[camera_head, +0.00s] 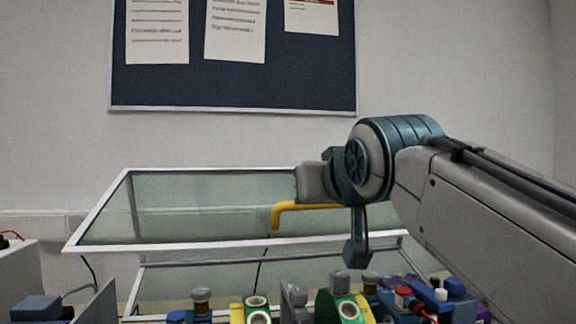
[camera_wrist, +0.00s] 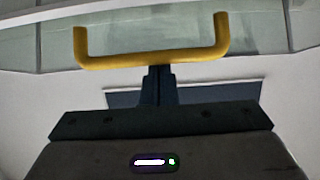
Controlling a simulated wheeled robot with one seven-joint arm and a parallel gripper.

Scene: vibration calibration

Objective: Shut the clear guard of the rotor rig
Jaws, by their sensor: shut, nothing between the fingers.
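The clear guard (camera_head: 160,208) is a glassy panel in a white frame. It stands raised and tilted above the rig's parts in the head view. Its yellow handle (camera_head: 290,206) sticks out at the front, partly hidden by my wrist. In the wrist view the yellow handle (camera_wrist: 150,58) spans the top, with the guard's panel (camera_wrist: 60,45) behind it. My gripper (camera_wrist: 160,73) is shut and empty. Its dark fingertips are at the middle of the handle's bar, very close to it; I cannot tell whether they touch.
A grey box (camera_head: 20,278) stands at the left. A dark notice board (camera_head: 232,85) hangs on the wall behind.

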